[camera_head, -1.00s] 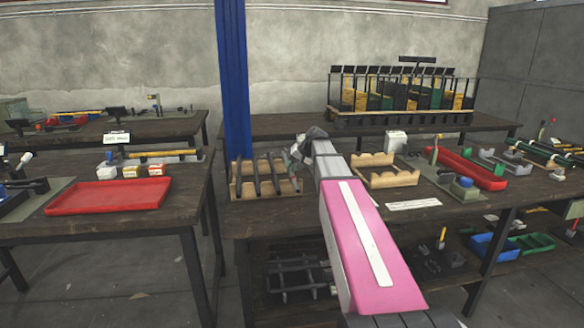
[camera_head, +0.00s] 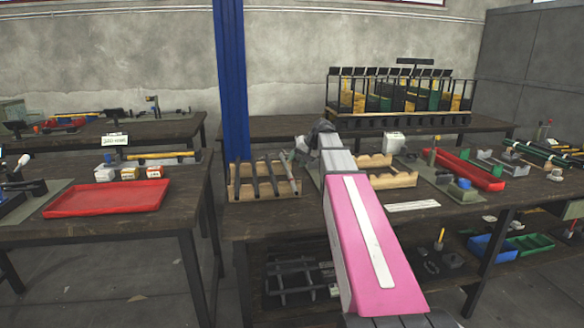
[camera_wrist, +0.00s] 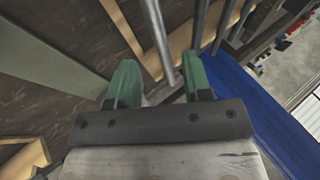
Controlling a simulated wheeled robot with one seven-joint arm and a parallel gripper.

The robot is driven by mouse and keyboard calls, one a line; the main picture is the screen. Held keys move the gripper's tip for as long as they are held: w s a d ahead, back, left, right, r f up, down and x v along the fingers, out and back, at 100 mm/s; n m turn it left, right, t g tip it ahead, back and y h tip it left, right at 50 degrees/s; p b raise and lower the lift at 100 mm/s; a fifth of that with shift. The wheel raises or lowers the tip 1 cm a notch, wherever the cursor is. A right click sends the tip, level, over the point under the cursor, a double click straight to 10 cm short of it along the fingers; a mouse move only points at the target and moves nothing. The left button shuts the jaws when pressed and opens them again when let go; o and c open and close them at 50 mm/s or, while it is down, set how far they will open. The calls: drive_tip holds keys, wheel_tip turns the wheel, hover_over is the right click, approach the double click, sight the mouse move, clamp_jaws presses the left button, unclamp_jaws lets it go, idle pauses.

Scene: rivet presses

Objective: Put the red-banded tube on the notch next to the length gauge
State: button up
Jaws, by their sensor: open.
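A wooden rack (camera_head: 243,190) holding several grey tubes stands on the near bench, left of my arm. No red band can be made out on any tube. My gripper (camera_head: 301,150) is over the rack's right end, partly hidden by my own wrist. In the wrist view my gripper (camera_wrist: 160,82) has its green fingers apart. A grey tube (camera_wrist: 158,38) runs between or just beyond the fingertips; contact cannot be told. A second wooden rack with notches (camera_head: 397,180) stands right of my arm, partly covered by it. A white strip (camera_head: 412,205), possibly the length gauge, lies in front of it.
A blue post (camera_head: 232,90) rises right behind the tube rack, and it is close to my gripper in the wrist view (camera_wrist: 245,95). A red tray (camera_head: 470,168) and a small fixture (camera_head: 462,186) stand at the right. Bare bench lies in front of the racks.

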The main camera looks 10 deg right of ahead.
drive_tip(key=v, duration=0.6)
drive_tip(key=shift+d+r, duration=0.2)
drive_tip(key=shift+s, duration=0.2)
